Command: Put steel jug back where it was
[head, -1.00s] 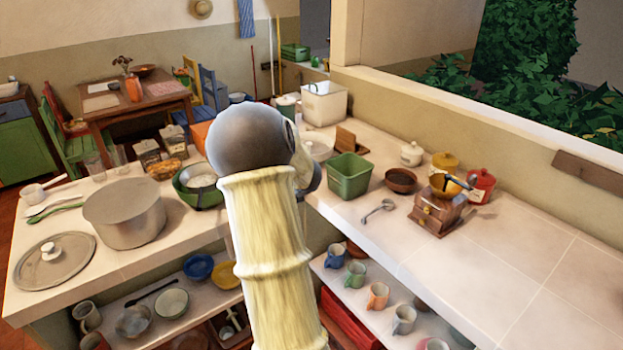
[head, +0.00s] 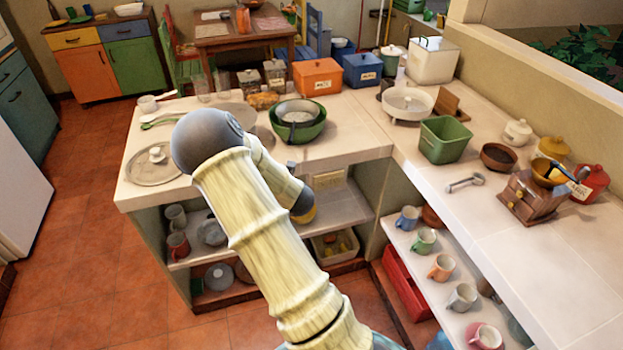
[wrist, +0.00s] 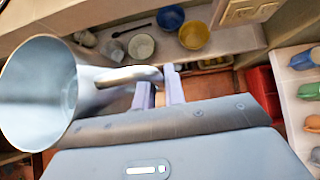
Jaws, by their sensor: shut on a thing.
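The steel jug (wrist: 36,95) is at the left of the wrist view, with its round open end toward the camera. My gripper (wrist: 160,85) is shut on the jug's handle (wrist: 128,75). In the wrist view the jug hangs clear in front of the lower shelf. In the head view my arm hides the gripper and the jug.
Beyond the gripper, the lower shelf holds a blue bowl (wrist: 170,18) and a yellow bowl (wrist: 194,36). The counter carries a green tub (head: 446,140), a wooden grinder (head: 527,198) and a lid (head: 155,166). Several mugs stand on the right lower shelf (head: 445,300).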

